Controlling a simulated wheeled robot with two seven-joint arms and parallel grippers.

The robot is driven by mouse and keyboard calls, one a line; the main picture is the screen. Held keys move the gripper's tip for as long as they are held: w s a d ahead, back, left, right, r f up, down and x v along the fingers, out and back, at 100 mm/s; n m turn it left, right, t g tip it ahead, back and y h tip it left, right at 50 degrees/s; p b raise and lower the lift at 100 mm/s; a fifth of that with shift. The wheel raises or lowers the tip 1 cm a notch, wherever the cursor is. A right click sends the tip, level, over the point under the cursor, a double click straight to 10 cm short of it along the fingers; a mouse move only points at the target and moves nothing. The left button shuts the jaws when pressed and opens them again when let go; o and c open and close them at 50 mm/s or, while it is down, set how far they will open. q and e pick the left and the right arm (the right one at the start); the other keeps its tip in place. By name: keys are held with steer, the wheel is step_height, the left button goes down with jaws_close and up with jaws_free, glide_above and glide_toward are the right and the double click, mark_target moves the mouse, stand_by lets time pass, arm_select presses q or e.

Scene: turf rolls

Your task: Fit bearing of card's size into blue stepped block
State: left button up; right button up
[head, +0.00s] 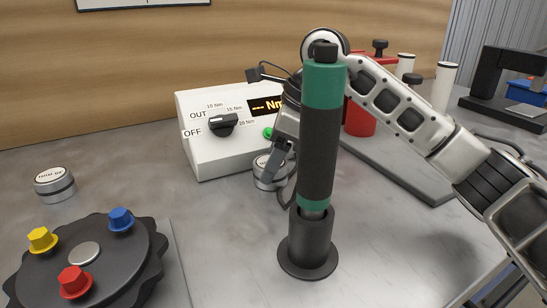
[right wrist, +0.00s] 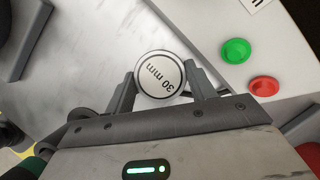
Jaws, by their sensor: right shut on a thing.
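My right gripper (head: 280,160) is shut on a silver round bearing (head: 264,174) at the table, left of the tall green and black tool. In the right wrist view the bearing (right wrist: 160,74) has a white face marked "30 mm" and sits between the fingers of the gripper (right wrist: 161,88). A second silver bearing (head: 55,184) stands at the left; its marking is too small to read. A small blue stepped block (head: 121,219) sits on a black scalloped turntable (head: 112,257). The card's size is not readable; only the bottom of a white panel (head: 140,4) shows. My left gripper is out of view.
The green and black tool (head: 319,140) stands upright in a black holder (head: 308,245). A white box with a dial (head: 222,124) is behind the bearing. Yellow (head: 42,240) and red (head: 74,281) blocks share the turntable. The grey tabletop between the bearings is clear.

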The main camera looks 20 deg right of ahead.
steer(key=shift+r, duration=0.1)
steer(key=o, duration=0.9)
